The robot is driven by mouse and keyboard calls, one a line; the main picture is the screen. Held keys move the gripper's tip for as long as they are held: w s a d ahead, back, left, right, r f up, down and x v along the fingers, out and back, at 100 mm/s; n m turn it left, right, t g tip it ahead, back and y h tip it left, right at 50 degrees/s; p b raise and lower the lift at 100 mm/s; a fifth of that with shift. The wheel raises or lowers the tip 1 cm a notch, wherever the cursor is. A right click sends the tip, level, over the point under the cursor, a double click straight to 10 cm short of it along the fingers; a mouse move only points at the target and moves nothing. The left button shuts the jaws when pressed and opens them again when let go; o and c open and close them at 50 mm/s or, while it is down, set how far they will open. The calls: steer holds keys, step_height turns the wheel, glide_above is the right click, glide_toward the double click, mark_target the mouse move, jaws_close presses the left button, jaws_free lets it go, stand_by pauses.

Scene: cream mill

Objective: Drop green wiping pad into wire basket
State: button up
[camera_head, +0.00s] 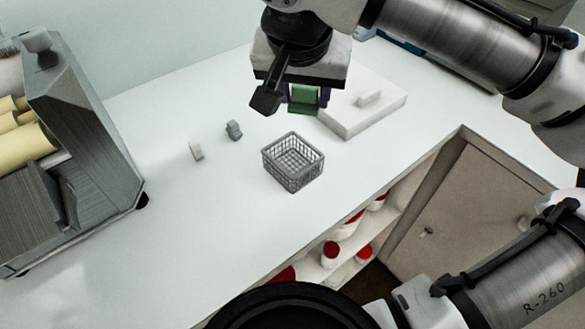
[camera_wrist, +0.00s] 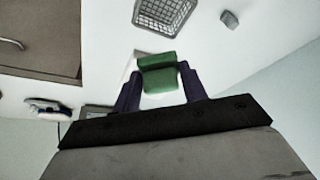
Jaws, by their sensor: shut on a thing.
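The green wiping pad (camera_head: 304,97) is held between the dark fingers of my gripper (camera_head: 306,98), above the counter. In the wrist view the pad (camera_wrist: 158,74) sits between the two fingertips of my gripper (camera_wrist: 158,84). The grey wire basket (camera_head: 292,162) stands upright on the white counter, lower in the head view than my gripper and apart from it. It looks empty. Part of the basket (camera_wrist: 166,14) shows at the top of the wrist view.
A white board (camera_head: 362,112) lies behind and right of the basket. A small grey block (camera_head: 234,130) and a pale block (camera_head: 196,151) are left of it. A grey machine (camera_head: 85,130) with yellow rollers stands at far left. Open shelves (camera_head: 345,240) lie below the counter's front edge.

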steer(key=shift+f+b, duration=2.35)
steer(key=shift+f, duration=0.55)
steer(key=o, duration=1.1)
steer(key=shift+r, duration=0.1)
glide_toward(303, 113)
steer(key=shift+s+r, duration=0.2)
steer(key=shift+r, duration=0.25)
